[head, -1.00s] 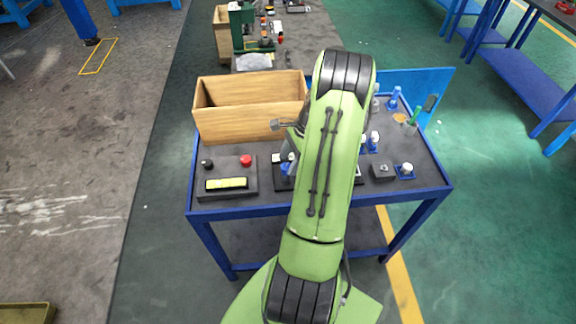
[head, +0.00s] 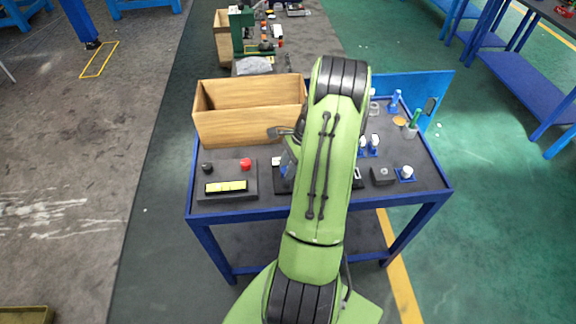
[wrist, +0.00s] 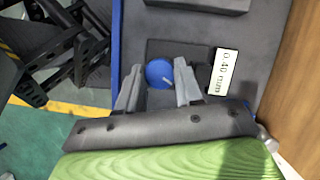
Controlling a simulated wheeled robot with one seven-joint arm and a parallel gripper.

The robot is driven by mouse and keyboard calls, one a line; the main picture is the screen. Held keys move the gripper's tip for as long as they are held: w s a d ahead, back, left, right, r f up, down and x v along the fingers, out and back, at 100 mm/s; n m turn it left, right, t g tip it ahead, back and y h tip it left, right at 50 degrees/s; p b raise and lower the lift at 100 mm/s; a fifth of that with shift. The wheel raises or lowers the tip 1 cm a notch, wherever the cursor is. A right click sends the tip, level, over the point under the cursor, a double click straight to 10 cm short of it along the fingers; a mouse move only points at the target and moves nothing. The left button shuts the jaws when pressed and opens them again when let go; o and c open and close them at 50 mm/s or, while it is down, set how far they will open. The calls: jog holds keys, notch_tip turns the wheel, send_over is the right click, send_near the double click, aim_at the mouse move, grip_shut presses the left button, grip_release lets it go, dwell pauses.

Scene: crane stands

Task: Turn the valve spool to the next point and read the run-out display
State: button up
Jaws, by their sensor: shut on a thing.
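The valve spool (wrist: 158,72) shows in the wrist view as a round blue end with a pale line across it. It sits over a dark base plate (wrist: 160,47). My gripper (wrist: 158,69) has one grey finger on each side of the spool and is shut on it. In the head view my arm hides most of the fixture and the fingers.
An open wooden box (head: 250,128) stands behind the fixture on the blue-framed table (head: 330,208). A panel with a red button (head: 246,164) and a yellow strip lies left. Small blue-and-white parts and a dark block (head: 382,175) stand right.

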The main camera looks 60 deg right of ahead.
jog(key=n+g+p, duration=0.1)
jog(key=n, duration=0.1)
jog(key=n+g+p, duration=0.1)
jog(key=n, duration=0.1)
jog(key=shift+w+n+y, duration=0.15)
jog(key=shift+n+y, duration=0.15)
jog(key=shift+n, duration=0.1)
jog(key=n+g, duration=0.1)
jog(key=n, duration=0.2)
jog(key=n+g, duration=0.1)
jog(key=n, duration=0.2)
jog(key=shift+w, duration=0.2)
jog(key=n+g+h, duration=0.1)
jog(key=n, duration=0.2)
jog(key=n+g, duration=0.1)
jog(key=n, duration=0.2)
jog(key=shift+w+a+n+h+b, duration=0.1)
jog(key=shift+n+h+b, duration=0.3)
jog(key=n+h, duration=0.1)
jog(key=n, duration=0.2)
jog(key=n+g+h, duration=0.1)
jog(key=n, duration=0.1)
jog(key=shift+a+n, duration=0.15)
jog(key=shift+n, duration=0.25)
jog(key=o, duration=1)
